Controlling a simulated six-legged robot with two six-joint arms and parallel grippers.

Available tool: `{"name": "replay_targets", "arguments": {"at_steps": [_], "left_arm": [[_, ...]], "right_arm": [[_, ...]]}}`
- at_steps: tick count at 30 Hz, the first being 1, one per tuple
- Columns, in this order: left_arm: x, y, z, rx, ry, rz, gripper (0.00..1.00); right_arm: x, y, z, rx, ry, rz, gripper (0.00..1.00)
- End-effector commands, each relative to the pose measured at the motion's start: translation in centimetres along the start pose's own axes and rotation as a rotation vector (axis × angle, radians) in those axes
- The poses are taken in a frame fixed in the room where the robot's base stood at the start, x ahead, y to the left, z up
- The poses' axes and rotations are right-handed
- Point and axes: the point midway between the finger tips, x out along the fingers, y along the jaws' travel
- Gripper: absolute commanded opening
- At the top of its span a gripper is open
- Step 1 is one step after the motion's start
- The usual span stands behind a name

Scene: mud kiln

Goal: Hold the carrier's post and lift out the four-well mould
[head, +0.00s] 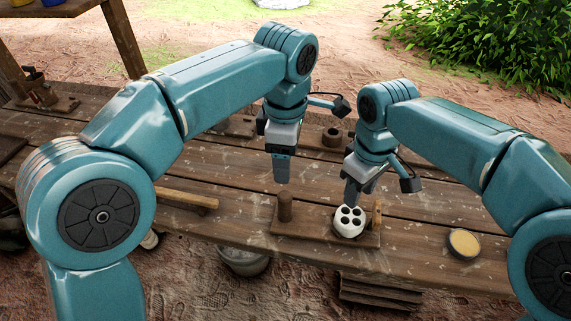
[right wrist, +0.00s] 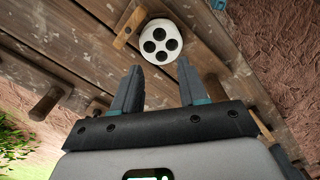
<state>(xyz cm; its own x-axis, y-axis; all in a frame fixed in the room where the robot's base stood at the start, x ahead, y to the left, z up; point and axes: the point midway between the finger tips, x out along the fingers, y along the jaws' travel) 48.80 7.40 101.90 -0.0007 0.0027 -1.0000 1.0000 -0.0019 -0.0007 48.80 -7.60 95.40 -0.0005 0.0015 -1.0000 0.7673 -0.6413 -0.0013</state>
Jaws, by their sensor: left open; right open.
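The white round mould (head: 348,221) with four dark wells sits on the right part of the wooden carrier (head: 312,232). It also shows in the right wrist view (right wrist: 160,27), ahead of the fingertips. The carrier's brown post (head: 285,206) stands upright on its left part. My left gripper (head: 281,182) points down, open and empty, above and just behind the post. My right gripper (head: 352,203) is open, just above the back of the mould. In the right wrist view its two fingers (right wrist: 158,80) are apart with nothing between them.
A small upright wooden peg (head: 377,214) stands right of the mould. A round bowl with tan contents (head: 464,243) is at the table's right front. A wooden-handled tool (head: 188,199) lies to the left. A brown block with a hole (head: 332,138) stands behind.

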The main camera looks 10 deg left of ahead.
Motion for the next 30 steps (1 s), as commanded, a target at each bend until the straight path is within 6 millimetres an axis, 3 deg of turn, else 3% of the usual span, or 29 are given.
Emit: {"name": "replay_targets", "arguments": {"at_steps": [5,21,30], "left_arm": [[2.1,-0.1,0.1,-0.004,-0.001,-0.002,0.63],[13.5,-0.1,0.0,-0.002,-0.001,-0.003,0.63],[16.0,0.0,0.1,-0.002,-0.003,0.001,0.63]], "right_arm": [[0.0,0.0,0.0,0.000,0.000,0.000,0.43],[0.0,0.0,0.0,0.000,0.000,0.000,0.43],[0.0,0.0,0.0,0.000,0.000,0.000,0.43]]}}
